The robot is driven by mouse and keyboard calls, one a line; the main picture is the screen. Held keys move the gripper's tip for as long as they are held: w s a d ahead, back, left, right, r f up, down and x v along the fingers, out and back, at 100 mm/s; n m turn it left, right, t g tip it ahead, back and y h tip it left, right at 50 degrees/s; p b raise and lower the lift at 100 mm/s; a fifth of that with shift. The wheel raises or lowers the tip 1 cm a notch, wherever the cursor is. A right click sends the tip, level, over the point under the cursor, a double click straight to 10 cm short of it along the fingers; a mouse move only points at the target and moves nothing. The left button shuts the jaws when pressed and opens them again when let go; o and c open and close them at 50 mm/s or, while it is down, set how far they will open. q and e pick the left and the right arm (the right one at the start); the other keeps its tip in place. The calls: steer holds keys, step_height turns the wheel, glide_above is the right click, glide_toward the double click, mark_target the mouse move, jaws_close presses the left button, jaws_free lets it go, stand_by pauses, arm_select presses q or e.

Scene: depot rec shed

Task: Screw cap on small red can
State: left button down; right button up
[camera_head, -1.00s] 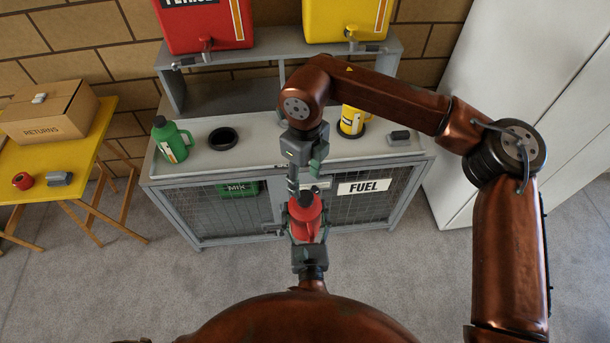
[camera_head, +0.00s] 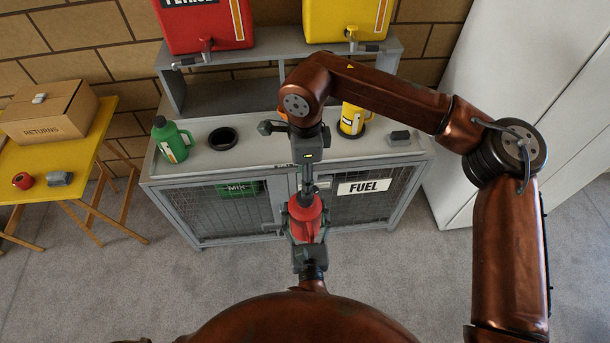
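The small red can (camera_head: 305,222) is upright in front of the bench. My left gripper (camera_head: 304,238) is around its body, shut on it, low in the middle of the view; its arm is mostly hidden. My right arm reaches over from the right, and my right gripper (camera_head: 307,188) points down at the can's top. Its narrow fingers are close together at the dark cap (camera_head: 306,199) on the can's neck and appear shut on it. The fingers partly hide the cap, so its exact seating cannot be seen.
Red and yellow tanks stand above. A yellow table (camera_head: 75,155) with a box is at left, a white cabinet (camera_head: 500,70) at right.

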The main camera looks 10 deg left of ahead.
steer(key=shift+f, duration=3.95)
steer(key=shift+c, duration=0.2)
steer(key=c, duration=1.1)
steer(key=o, duration=1.3)
step_height(320, 180, up, 12)
